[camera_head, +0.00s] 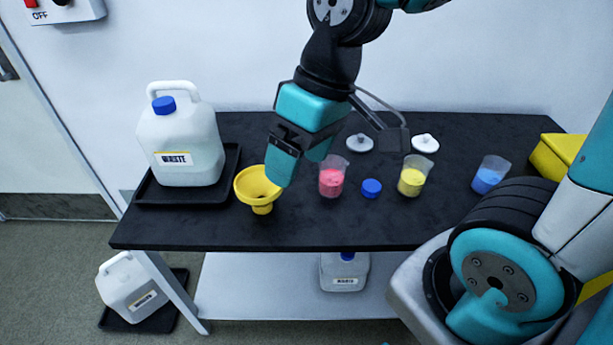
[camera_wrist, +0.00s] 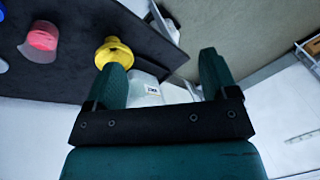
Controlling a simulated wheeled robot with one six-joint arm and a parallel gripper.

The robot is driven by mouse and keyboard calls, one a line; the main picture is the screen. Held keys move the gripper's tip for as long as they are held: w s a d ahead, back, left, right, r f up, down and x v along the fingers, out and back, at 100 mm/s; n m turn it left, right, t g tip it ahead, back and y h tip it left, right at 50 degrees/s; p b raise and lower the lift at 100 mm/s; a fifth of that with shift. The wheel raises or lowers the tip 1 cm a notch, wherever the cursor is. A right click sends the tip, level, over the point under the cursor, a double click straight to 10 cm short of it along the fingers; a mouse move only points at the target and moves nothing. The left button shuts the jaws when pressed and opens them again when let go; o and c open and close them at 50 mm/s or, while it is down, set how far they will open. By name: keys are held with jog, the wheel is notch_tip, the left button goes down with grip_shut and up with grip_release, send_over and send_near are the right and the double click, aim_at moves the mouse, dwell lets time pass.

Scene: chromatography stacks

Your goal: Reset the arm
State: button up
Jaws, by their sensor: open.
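My gripper (camera_head: 300,172) hangs over the black table, its teal fingers pointing down and slightly left. It shows from behind in the wrist view (camera_wrist: 170,80), with its two fingers apart and nothing held between them. In the head view one finger overlaps the right rim of a yellow funnel (camera_head: 257,187); I cannot tell whether they touch. The funnel also shows beyond the left finger in the wrist view (camera_wrist: 114,50). My arm is bent down from the top of the head view.
The black table (camera_head: 330,233) holds a waste jug (camera_head: 180,140) on a black tray (camera_head: 150,195). Beakers of pink (camera_head: 331,180), yellow (camera_head: 412,178) and blue (camera_head: 489,177) stand to the right. A blue cap (camera_head: 371,188) lies between two beakers.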

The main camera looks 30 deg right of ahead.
jog(key=s+a+r+n, duration=0.2)
jog(key=s+a, duration=0.1)
jog(key=s, duration=0.3)
jog(key=shift+a+g+y, duration=0.2)
jog(key=shift+g+y, duration=0.1)
